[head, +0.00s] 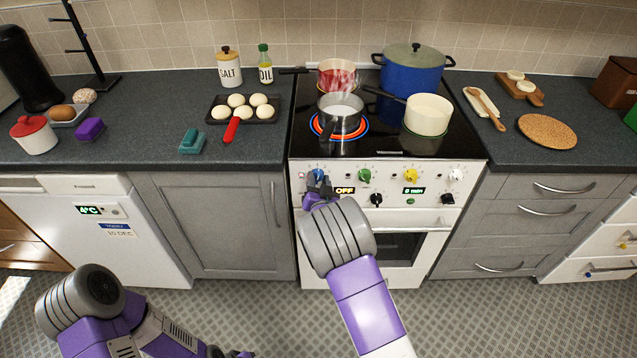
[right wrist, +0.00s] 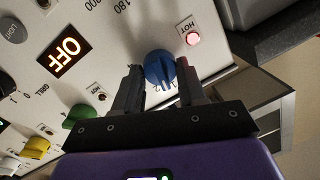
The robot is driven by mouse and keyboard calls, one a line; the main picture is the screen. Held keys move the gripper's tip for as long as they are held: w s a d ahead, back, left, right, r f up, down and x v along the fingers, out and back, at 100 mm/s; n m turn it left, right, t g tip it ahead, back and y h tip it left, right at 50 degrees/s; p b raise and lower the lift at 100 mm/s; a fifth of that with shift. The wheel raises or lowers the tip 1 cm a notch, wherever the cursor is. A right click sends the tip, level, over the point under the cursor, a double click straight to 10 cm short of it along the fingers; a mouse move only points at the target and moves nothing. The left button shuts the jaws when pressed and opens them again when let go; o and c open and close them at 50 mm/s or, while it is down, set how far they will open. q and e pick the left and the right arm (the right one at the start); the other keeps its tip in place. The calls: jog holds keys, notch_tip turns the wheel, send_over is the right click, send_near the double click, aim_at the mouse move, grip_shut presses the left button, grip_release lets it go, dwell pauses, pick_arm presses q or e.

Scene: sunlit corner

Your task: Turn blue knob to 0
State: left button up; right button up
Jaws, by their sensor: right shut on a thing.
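The blue knob (right wrist: 158,69) is at the left end of the stove's control panel, and it shows in the head view (head: 318,174). My right gripper (right wrist: 160,85) has one finger on each side of it and is shut on it. A HOT lamp (right wrist: 193,39) beside the knob glows red. My left arm is at the bottom left of the head view; only dark bits of its gripper (head: 232,353) show at the bottom edge.
A green knob (head: 364,175), a yellow knob (head: 411,175) and a white knob (head: 456,175) sit right of the blue one. The oven handle (head: 425,225) runs below.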

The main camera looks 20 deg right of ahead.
jog(key=n, duration=0.4)
jog(key=shift+a+r+g+h, duration=0.1)
jog(key=shift+g+h, duration=0.2)
jog(key=n+p, duration=0.1)
jog(key=n, duration=0.4)
jog(key=shift+g+h+p, duration=0.3)
jog(key=shift+p, duration=0.1)
jog(key=shift+n, duration=0.3)
jog(key=o, duration=1.1)
jog(key=shift+c, duration=0.2)
jog(key=f+p+v, duration=0.1)
jog(key=v, duration=0.6)
jog(key=shift+s+r+p, duration=0.3)
jog(key=shift+r, duration=0.15)
jog(key=shift+a, duration=0.1)
